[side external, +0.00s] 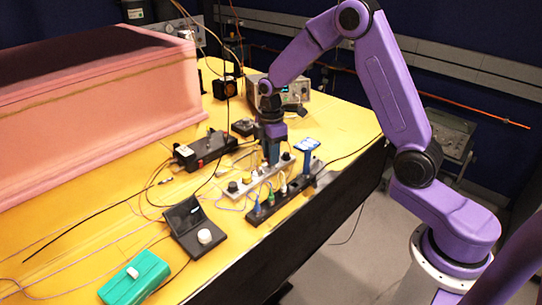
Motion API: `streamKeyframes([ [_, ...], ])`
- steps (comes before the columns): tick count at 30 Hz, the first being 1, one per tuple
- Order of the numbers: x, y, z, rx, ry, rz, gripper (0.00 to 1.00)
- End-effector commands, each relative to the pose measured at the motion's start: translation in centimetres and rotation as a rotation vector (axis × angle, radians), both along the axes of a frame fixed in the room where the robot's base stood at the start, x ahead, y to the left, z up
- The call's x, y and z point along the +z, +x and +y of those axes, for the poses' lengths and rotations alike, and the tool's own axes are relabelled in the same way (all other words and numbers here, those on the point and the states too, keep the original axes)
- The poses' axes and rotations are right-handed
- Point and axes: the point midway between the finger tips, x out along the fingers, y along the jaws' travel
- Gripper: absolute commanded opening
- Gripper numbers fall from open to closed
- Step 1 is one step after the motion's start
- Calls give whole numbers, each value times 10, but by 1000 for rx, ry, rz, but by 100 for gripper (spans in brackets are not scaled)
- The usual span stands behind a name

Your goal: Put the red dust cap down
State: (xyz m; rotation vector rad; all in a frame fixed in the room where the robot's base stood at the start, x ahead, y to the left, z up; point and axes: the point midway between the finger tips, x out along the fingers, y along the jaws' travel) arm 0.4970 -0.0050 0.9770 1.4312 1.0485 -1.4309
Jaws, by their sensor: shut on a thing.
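My gripper (272,158) points down over the grey connector bar (244,186), close above or at its row of fittings. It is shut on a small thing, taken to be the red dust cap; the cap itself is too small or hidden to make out. I cannot tell whether the held thing touches the bar. The bar carries a few knobs and a yellow fitting (246,180).
A black box (205,150), open black case (190,222), green box (135,278) and loose cables lie left. The pink foam enclosure (95,95) stands behind left.

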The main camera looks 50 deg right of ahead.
Motion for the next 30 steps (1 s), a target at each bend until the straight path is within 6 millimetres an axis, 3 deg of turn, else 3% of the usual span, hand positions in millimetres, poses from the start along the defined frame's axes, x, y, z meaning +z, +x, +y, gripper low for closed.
streamKeyframes([
  [5,25,-2,0,0,0,-4,0],
  [15,82,-51,0,1,0,-6,0],
  [24,105,-105,1,1,0,-3,0],
  [30,115,-127,1,1,0,-2,0],
])
